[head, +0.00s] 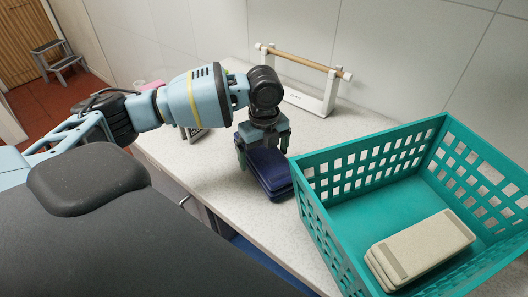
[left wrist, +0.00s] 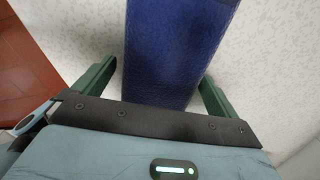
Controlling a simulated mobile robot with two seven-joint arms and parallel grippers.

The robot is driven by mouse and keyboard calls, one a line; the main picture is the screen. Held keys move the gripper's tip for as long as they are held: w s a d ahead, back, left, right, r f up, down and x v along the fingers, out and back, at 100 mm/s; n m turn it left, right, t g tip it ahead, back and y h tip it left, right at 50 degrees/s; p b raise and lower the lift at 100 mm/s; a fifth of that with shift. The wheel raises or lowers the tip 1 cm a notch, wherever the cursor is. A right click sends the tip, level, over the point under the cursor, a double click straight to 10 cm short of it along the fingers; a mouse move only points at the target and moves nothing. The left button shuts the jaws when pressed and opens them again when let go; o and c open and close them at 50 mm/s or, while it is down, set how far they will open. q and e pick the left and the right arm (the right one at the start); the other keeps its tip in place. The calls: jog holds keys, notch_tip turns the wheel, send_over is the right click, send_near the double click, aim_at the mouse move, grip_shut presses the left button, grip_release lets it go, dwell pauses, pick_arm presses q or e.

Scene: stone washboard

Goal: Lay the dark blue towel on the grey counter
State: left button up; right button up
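The dark blue towel (head: 276,180) is folded into a thick block and lies on the pale grey speckled counter (head: 222,182), left of the teal basket. My left gripper (head: 262,152) points down over the towel with its fingers on either side of it. In the left wrist view, the towel (left wrist: 178,45) runs between the two green fingers, and a strip of counter shows beside the left finger. The gripper (left wrist: 158,70) looks open, with no clear grip on the towel. Part of the towel is hidden under the gripper. My right gripper is not in view.
A teal basket (head: 322,222) with several folded beige cloths (head: 425,245) stands at the right, close to the towel. A white rack with a wooden bar (head: 305,60) stands behind, near the wall. Counter between towel and rack looks clear.

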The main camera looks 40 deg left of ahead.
aim_at(264, 151)
pick_arm(q)
notch_tip(264, 151, up, 12)
jog(key=shift+p, duration=0.35)
dwell(0.5)
